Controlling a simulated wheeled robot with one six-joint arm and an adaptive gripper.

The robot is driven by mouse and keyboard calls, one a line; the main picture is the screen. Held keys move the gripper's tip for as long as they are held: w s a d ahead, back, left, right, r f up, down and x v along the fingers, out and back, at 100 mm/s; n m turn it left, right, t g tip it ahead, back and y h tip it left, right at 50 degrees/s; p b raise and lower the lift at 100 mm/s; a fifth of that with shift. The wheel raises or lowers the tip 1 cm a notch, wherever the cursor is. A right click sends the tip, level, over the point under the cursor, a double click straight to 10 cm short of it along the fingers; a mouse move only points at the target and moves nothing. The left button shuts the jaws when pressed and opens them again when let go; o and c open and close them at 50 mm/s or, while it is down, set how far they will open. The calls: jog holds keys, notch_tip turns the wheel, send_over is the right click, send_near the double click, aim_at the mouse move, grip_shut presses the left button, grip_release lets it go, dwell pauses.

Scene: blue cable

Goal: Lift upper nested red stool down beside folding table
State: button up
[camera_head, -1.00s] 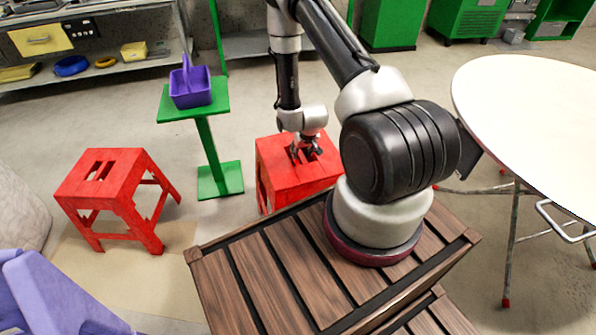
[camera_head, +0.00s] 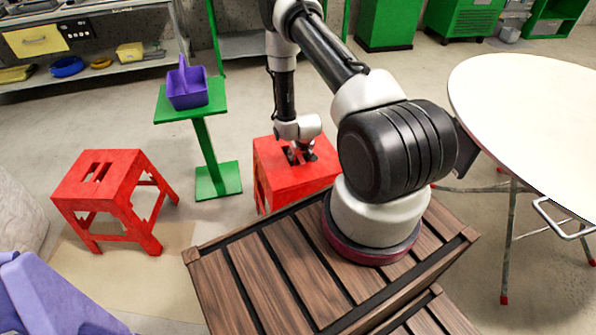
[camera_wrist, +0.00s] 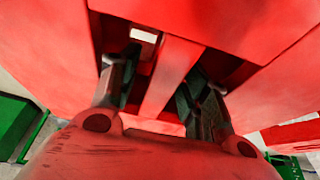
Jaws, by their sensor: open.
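A red stool (camera_head: 312,178) stands behind the wooden slatted surface, partly hidden by it and my arm. My gripper (camera_head: 299,157) points down at the slots in its seat. In the wrist view, the gripper's open fingers (camera_wrist: 158,82) reach into the two slots of the red seat (camera_wrist: 235,25), one on each side of the middle bar, with gaps to the bar. I cannot tell whether another stool is nested beneath. The white round folding table (camera_head: 530,120) stands at the right, on thin metal legs.
Another red stool (camera_head: 98,178) stands apart at the left. A green stand (camera_head: 207,150) holds a purple caddy (camera_head: 187,90) between the stools. Brown slats (camera_head: 262,270) fill the front. A purple object (camera_head: 45,300) is at lower left. Open floor lies around the left stool.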

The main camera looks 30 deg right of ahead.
jog(key=shift+f, duration=0.2)
grip_shut()
dwell(0.3)
jog(key=shift+w, duration=0.1)
